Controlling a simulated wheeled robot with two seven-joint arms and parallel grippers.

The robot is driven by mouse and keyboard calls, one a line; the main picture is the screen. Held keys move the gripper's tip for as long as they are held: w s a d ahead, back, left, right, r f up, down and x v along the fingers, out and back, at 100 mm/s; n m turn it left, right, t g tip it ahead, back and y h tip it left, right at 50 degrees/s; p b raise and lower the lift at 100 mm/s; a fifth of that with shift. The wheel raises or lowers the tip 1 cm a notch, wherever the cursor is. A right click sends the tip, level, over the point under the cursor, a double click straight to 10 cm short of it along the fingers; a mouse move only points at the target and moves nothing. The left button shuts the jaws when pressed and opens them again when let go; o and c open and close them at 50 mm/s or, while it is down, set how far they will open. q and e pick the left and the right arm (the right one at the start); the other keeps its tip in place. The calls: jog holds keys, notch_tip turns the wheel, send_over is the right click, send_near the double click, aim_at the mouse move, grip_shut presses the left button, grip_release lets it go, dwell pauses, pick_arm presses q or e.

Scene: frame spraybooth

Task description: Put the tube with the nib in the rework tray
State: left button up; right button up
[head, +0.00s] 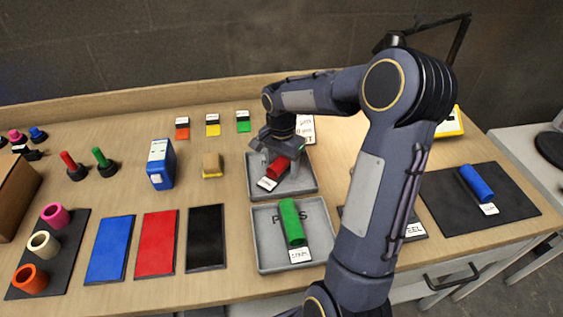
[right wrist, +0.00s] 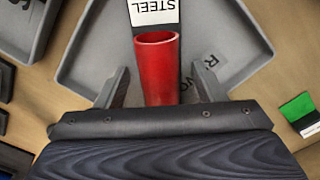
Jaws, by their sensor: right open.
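A red tube (head: 278,167) with a white tag lies in the upper grey tray (head: 308,186). In the right wrist view the tag reads STEEL, and the tray (right wrist: 240,45) shows part of a word starting with R. My right gripper (head: 276,153) is open, its fingers on either side of the red tube (right wrist: 158,70), with gaps visible. A green tube (head: 291,222) with a tag lies in the lower grey tray (head: 262,262), marked PASS. A blue tube (head: 476,182) with a tag lies on a black mat at the right. I cannot make out a nib. My left gripper is not in view.
Blue (head: 110,250), red (head: 156,245) and black (head: 206,238) panels lie left of the trays. A blue box (head: 161,165) and a yellow-brown block (head: 212,166) stand behind them. Rings (head: 44,244) sit on a dark mat at the far left. My right arm covers part of the table.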

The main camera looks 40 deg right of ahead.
aim_at(281, 159)
notch_tip(281, 159, up, 12)
jog(key=s+a+f+n+t+y, duration=0.1)
jog(key=s+a+n+t+y, duration=0.1)
jog(key=s+a+n, duration=0.4)
jog(key=s+a+f+n+t+y, duration=0.1)
jog(key=s+a+n+t, duration=0.2)
jog(key=s+a+n, duration=0.4)
jog(key=s+a, duration=0.3)
jog(key=s, duration=0.3)
jog(key=shift+s+a+f+t+y+p, duration=0.2)
jog(key=shift+s+f+t+y+p, duration=0.1)
jog(key=shift+s+y+p, duration=0.1)
